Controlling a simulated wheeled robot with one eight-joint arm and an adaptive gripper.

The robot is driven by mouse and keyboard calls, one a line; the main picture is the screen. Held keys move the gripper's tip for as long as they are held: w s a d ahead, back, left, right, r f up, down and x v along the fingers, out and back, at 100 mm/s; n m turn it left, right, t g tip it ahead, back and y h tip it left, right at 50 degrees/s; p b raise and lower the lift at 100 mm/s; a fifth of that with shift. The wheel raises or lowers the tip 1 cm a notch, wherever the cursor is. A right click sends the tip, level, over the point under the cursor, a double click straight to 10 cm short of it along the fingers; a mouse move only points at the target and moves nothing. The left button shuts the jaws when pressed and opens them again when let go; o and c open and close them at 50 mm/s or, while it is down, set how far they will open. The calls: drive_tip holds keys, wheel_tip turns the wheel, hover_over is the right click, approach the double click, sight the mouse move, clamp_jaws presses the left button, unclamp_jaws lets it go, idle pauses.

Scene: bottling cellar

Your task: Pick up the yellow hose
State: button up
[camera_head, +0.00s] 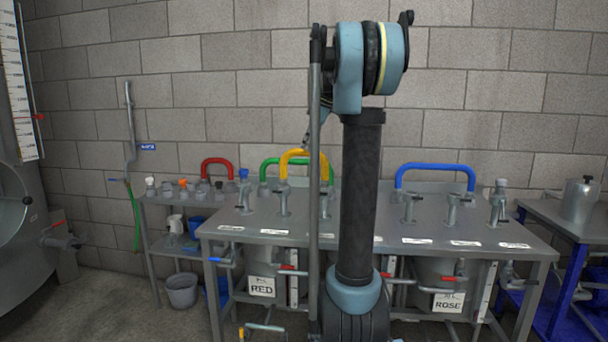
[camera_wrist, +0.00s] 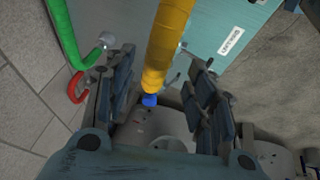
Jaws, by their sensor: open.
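The yellow hose (camera_head: 291,154) stands as an arch over the grey table in the head view. My arm hides part of its right side. In the wrist view the yellow hose (camera_wrist: 168,45) runs down the middle, with a blue piece (camera_wrist: 149,100) at its lower end. My gripper (camera_wrist: 160,60) is open in the wrist view, with one finger on each side of the hose. I cannot tell whether either finger touches it. In the head view I cannot clearly make out the gripper's fingers.
The green hose (camera_head: 264,166) arches close beside the yellow one, and also shows left of my fingers in the wrist view (camera_wrist: 63,35). A red hose (camera_head: 216,162) is farther left, a blue hose (camera_head: 435,167) to the right. Taps stand along the table (camera_head: 370,230).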

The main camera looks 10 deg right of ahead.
sight(304, 153)
drive_tip(key=shift+x, duration=2.9)
drive_tip(key=shift+w+d, duration=0.1)
drive_tip(key=shift+r, duration=0.1)
drive_tip(key=c, duration=1.2)
